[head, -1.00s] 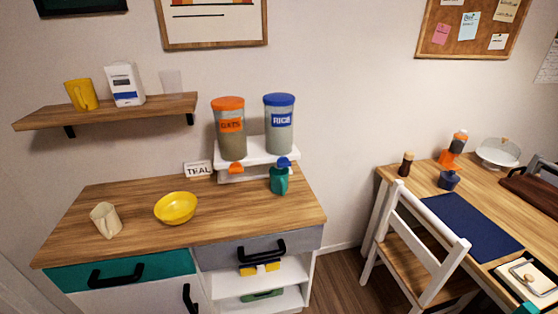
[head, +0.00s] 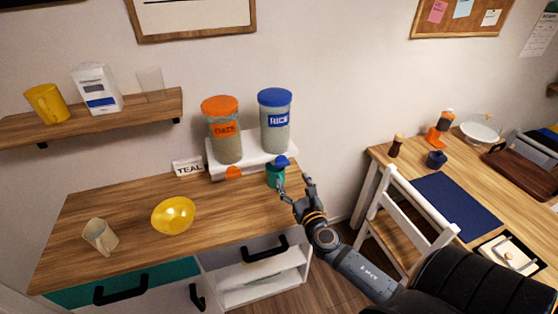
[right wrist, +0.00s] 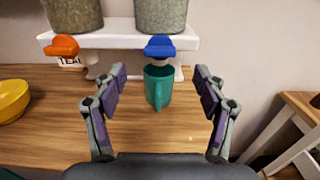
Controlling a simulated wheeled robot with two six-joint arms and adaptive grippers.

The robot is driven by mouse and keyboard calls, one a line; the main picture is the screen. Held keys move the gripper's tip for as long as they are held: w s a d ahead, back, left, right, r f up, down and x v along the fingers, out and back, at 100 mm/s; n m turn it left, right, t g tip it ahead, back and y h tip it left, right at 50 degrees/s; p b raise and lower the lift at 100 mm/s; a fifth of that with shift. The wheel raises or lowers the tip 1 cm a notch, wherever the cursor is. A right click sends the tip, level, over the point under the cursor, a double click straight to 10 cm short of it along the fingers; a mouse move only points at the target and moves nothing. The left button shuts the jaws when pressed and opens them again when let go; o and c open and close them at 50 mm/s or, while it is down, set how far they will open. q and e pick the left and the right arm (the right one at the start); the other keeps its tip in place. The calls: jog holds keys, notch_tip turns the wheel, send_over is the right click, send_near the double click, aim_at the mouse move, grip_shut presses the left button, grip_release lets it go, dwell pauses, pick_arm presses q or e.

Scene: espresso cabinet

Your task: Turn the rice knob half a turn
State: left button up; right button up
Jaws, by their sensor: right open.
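The rice dispenser (head: 275,128) has a blue lid and a RICE label. It stands on a white stand beside the orange-lidded oats dispenser (head: 222,135). The blue rice knob (head: 281,161) is at the stand's front; it also shows in the right wrist view (right wrist: 159,46), directly above a teal mug (right wrist: 157,88). My right gripper (head: 295,185) is open and empty, in front of the mug and to its right in the head view. In the right wrist view its spread fingers (right wrist: 160,78) frame the mug and knob, with no visible contact. My left gripper is not in view.
A yellow bowl (head: 173,215), a cream cup (head: 99,236) and a TEAL sign (head: 187,167) are on the cabinet top. The orange oats knob (right wrist: 62,47) is left of the rice knob. A white chair (head: 403,220) and desk are to the right.

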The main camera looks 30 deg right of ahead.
aim_at(284, 164)
jog(key=p+x, duration=0.1)
jog(key=x, duration=0.9)
jog(key=shift+d, duration=0.1)
jog(key=c, duration=1.2)
jog(key=shift+o, duration=0.2)
